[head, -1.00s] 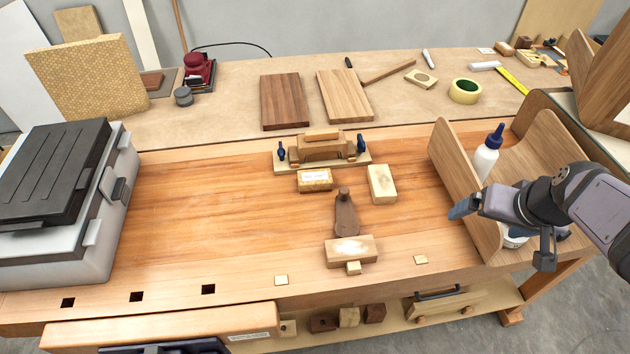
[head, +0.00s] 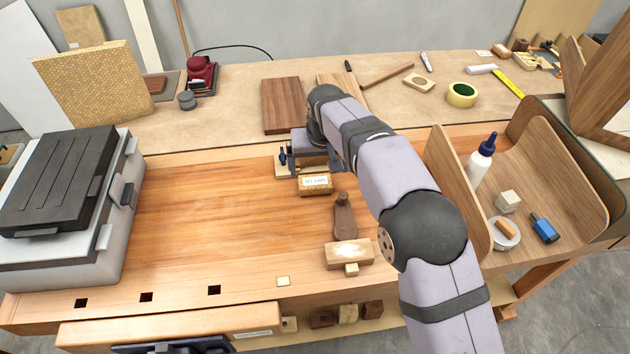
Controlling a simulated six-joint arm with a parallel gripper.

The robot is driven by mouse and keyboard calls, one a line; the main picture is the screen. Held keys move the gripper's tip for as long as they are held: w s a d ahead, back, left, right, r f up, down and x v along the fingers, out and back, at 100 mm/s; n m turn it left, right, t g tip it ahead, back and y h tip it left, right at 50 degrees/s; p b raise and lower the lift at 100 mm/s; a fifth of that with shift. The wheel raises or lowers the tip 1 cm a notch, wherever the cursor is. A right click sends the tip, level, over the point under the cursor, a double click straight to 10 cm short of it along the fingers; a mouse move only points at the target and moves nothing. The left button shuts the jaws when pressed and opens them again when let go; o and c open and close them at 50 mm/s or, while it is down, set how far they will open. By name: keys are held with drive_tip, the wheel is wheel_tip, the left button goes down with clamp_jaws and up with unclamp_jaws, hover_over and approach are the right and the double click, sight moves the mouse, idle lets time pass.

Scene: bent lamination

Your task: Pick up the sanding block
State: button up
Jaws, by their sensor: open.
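A small tan, grainy block with a white label (head: 315,184), which looks like the sanding block, lies on the workbench just in front of the wooden clamping jig (head: 283,172). My gripper (head: 302,168) is open over the jig, just behind and above the labelled block. A grey finger shows at its left side; my arm hides much of the rest. I cannot tell whether the fingers touch the jig. The labelled block is in view and not held.
A dark wooden tool (head: 344,218) and a pale-faced wooden block (head: 349,254) lie in front of the labelled block. A curved wooden piece (head: 455,180) with a glue bottle (head: 481,162) stands right.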

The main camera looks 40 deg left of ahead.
sight(315, 181)
drive_tip(key=shift+s+a+p+x, duration=0.15)
drive_tip(key=shift+p+x, duration=0.85)
drive_tip(key=shift+x, duration=0.9)
drive_tip(key=shift+s+a+p+x, duration=0.1)
drive_tip(key=shift+p+x, duration=0.9)
drive_tip(key=shift+x, duration=0.9)
drive_tip(key=c, duration=1.2)
